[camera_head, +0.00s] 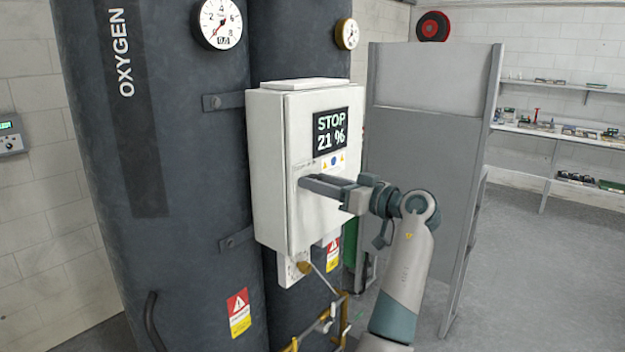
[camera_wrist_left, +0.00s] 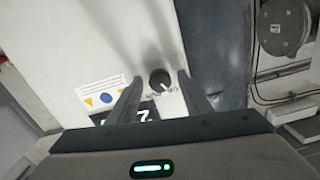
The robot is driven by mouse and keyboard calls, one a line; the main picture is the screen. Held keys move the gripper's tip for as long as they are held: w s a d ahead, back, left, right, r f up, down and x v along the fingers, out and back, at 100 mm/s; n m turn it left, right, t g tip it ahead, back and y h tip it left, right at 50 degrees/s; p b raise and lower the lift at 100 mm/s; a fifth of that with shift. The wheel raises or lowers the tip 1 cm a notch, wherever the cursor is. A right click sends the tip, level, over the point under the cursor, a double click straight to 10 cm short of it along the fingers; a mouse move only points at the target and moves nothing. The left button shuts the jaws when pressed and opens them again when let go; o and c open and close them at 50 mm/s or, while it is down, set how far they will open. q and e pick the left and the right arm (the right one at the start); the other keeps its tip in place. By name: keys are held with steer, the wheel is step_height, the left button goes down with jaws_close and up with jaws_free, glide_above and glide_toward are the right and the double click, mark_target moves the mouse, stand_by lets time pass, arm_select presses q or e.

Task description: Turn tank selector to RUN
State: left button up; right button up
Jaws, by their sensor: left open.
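The tank selector is a small round black knob (camera_wrist_left: 160,78) with a pale pointer line on the front of the white control box (camera_head: 270,165). Small lettering lies beside it, too blurred to read surely. The box's display (camera_head: 331,132) reads STOP 21 %. My left gripper (camera_head: 314,184) is at the box front, below the display, and hides the knob in the head view. In the left wrist view its two fingers are open, one on each side of the knob, with gaps between. Whether the fingertips touch the panel I cannot tell. My right gripper is not in view.
The box is mounted on dark tanks, one marked OXYGEN (camera_head: 135,110), with gauges (camera_head: 220,22) above. Valves and brass pipes (camera_head: 325,325) sit below the box. A grey partition (camera_head: 425,150) stands behind my arm. Open floor and shelves (camera_head: 560,130) lie to the right.

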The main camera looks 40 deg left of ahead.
arm_select(q)
steer(key=shift+d, duration=0.15)
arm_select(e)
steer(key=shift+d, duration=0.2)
arm_select(q)
steer(key=c, duration=1.1)
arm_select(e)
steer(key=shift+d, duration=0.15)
arm_select(q)
steer(key=shift+o, duration=0.2)
steer(key=shift+m, duration=0.3)
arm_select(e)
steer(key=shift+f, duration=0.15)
arm_select(q)
steer(key=shift+w+m+p, duration=0.1)
steer(key=shift+m+p, duration=0.85)
steer(key=shift+m, duration=4.65)
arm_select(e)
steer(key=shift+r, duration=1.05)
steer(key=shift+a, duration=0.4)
